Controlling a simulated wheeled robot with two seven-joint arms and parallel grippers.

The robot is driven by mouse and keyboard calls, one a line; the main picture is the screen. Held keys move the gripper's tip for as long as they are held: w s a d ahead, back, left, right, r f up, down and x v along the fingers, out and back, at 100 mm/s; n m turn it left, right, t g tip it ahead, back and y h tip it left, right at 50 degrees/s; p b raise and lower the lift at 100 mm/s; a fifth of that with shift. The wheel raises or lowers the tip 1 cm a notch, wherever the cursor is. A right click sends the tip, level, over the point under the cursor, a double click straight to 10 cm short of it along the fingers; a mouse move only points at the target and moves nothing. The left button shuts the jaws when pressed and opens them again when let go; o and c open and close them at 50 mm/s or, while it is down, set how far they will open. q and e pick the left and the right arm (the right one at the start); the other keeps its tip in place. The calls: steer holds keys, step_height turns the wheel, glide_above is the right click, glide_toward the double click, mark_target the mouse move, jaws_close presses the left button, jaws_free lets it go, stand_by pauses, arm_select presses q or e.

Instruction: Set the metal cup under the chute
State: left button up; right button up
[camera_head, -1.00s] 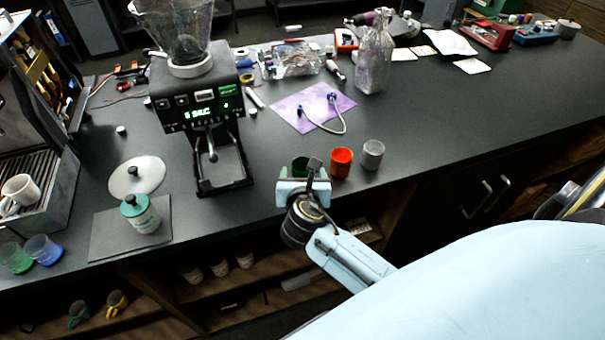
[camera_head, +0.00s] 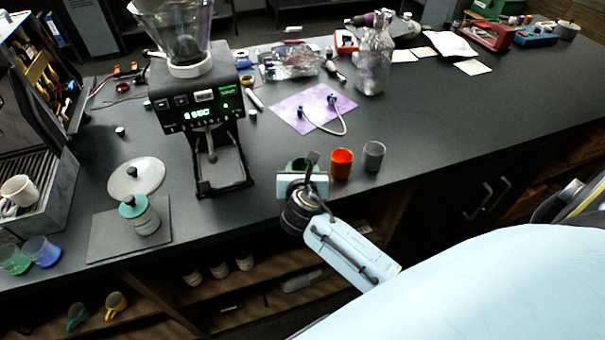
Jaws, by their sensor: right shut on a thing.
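My left gripper is out of view.
A purple cloth (camera_head: 293,115) bears a bent tube. A glass bottle (camera_head: 374,62) stands behind. The counter right of the metal cup is clear.

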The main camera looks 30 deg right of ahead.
step_height(320, 180, up, 10)
steer(key=p, duration=0.2)
steer(key=s+a+n+t+y+b, duration=0.2)
steer(key=s+a+n+y+b, duration=0.4)
steer(key=a+y+b, duration=0.1)
steer(key=a+b, duration=0.1)
steer(key=a, duration=0.1)
steer(key=shift+s+a+f+n, duration=0.15)
steer(key=shift+a+n, duration=0.15)
stand_by(0.6)
